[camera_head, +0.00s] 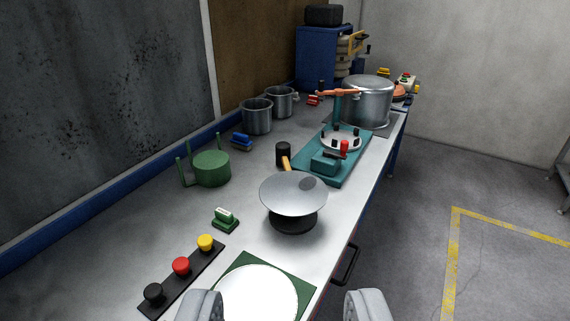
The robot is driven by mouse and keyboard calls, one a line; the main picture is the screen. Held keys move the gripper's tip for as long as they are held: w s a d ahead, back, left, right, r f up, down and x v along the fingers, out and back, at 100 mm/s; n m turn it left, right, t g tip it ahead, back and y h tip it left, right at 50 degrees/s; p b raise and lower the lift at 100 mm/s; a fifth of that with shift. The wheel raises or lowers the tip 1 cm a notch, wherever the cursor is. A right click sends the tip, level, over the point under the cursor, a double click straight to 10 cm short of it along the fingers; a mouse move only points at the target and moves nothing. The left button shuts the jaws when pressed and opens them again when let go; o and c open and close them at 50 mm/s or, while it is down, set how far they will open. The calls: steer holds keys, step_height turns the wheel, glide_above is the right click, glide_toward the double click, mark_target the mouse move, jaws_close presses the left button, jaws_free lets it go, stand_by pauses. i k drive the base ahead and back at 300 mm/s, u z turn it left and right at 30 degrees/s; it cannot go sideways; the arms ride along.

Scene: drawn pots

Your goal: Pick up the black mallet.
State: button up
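The black mallet shows in the head view as a dark cylindrical head (283,150) with a short piece of tan handle below it. It is on the metal workbench (115,225), just behind a wide silver dish (293,194) that sits on a dark round base. The lower part of the handle is hidden behind the dish's rim. My gripper (284,306) is at the bottom of the view with its two grey fingers wide apart. It is open, with nothing held between the fingers, and is well short of the mallet.
A white disc on a green plate (299,285) lies near the front. A strip with black, red and yellow knobs (183,278) is at left. A green pronged pot (211,168), a teal fixture (329,166) and steel pots (257,116) stand farther back. Floor is clear at right.

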mark_target(283, 148)
steer(key=z, duration=0.4)
steer(key=k, duration=0.45)
steer(key=z, duration=0.85)
steer(key=k, duration=0.85)
steer(key=z, duration=0.6)
steer(key=i, duration=2.05)
steer(key=u, duration=0.45)
steer(key=i, duration=1.3)
steer(key=u, duration=0.7)
steer(key=i, duration=1.15)
steer(key=u, duration=1.4)
steer(key=i, duration=1)
steer(key=u, duration=0.7)
